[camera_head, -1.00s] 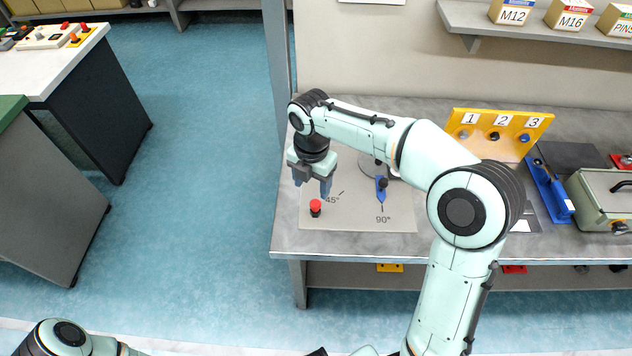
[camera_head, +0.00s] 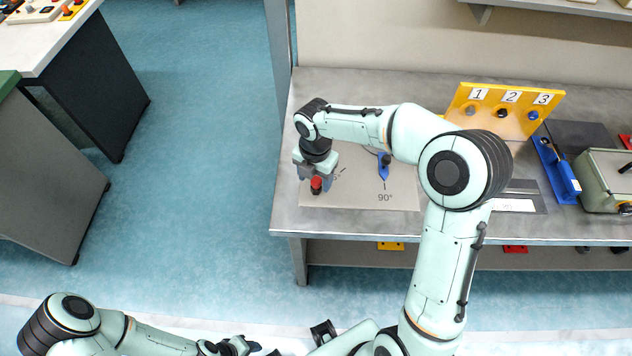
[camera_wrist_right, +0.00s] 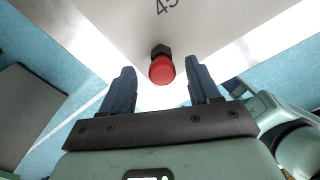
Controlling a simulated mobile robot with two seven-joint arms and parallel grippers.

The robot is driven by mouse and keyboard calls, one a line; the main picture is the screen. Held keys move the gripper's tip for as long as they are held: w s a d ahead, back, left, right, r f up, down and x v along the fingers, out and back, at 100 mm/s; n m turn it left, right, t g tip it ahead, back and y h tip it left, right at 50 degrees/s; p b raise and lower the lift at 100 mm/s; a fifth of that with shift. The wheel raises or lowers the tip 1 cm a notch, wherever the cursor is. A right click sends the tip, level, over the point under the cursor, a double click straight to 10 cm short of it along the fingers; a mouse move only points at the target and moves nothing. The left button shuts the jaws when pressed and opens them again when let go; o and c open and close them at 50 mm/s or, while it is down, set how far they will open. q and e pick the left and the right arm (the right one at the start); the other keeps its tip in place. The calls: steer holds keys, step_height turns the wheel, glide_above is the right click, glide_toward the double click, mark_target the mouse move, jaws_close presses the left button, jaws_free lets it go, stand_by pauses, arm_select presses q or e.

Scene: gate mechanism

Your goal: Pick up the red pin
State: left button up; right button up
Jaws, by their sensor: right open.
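The red pin (camera_head: 316,183), with a red round top and a black lower part, stands on the light marked plate (camera_head: 350,198) near the table's front left. It also shows in the right wrist view (camera_wrist_right: 161,70), between and just beyond the finger ends. My right gripper (camera_head: 315,179) is open, with one blue-grey finger on each side of the pin. In the wrist view the fingers (camera_wrist_right: 161,80) show gaps to the pin on both sides. My left gripper (camera_head: 238,346) is low at the bottom edge, far from the pin; its jaws are unclear.
A blue pointer (camera_head: 383,168) sits on the plate near the 90° mark, partly behind my right arm. A yellow panel numbered 1, 2, 3 (camera_head: 520,118), a blue holder (camera_head: 556,172) and a grey-green case (camera_head: 608,180) stand to the right. The table's front edge is close to the pin.

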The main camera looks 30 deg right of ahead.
mark_target(316, 180)
step_height(316, 180, down, 3)
steer(key=shift+s+d+f, duration=0.1)
steer(key=shift+s+f, duration=0.05)
jaws_close()
